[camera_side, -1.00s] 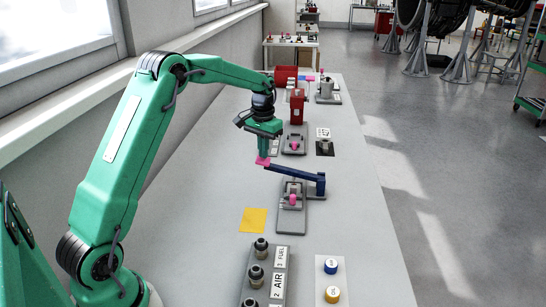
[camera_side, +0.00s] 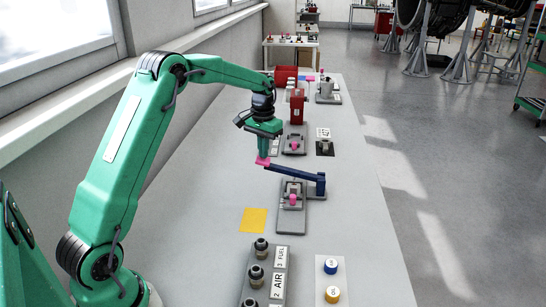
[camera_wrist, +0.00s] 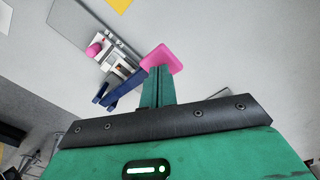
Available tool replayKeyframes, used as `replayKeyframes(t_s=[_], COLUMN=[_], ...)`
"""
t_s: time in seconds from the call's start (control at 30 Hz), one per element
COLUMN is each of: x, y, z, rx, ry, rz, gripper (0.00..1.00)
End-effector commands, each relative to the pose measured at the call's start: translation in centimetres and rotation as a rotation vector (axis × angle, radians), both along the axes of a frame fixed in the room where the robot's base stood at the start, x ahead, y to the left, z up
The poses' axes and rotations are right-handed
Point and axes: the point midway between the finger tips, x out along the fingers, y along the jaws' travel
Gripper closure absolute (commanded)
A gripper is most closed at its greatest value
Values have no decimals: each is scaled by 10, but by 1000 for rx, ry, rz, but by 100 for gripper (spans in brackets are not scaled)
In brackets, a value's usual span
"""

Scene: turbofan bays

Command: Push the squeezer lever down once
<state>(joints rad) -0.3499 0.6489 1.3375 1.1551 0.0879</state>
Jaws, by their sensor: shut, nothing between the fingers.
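The squeezer lever (camera_side: 296,174) is a dark blue arm with a pink pad at its left end, joined to a blue post on the right. It slopes slightly down from the pad toward the post. My gripper (camera_side: 263,156) is shut, with its fingertips at the pink pad; whether they press on it I cannot tell. In the wrist view the shut fingers (camera_wrist: 158,85) reach the pink pad (camera_wrist: 163,58), and the lever (camera_wrist: 125,88) runs off to the lower left. The grey squeezer base (camera_side: 291,219) with a pink knob (camera_side: 293,199) sits below the lever.
A yellow square (camera_side: 253,221) lies in front on the grey table. A block with black knobs (camera_side: 261,274) and a plate with blue and yellow buttons (camera_side: 331,280) stand nearer. A red part (camera_side: 297,105) and other fixtures stand behind.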

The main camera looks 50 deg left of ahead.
Motion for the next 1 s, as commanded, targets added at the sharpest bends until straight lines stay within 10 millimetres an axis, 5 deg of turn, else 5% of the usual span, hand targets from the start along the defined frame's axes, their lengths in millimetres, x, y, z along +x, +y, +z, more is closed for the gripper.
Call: replayKeyframes(t_s=[1.0], x=[0], y=[0], z=[-24], rx=[0], ry=[1], rz=[0], gripper=[100])
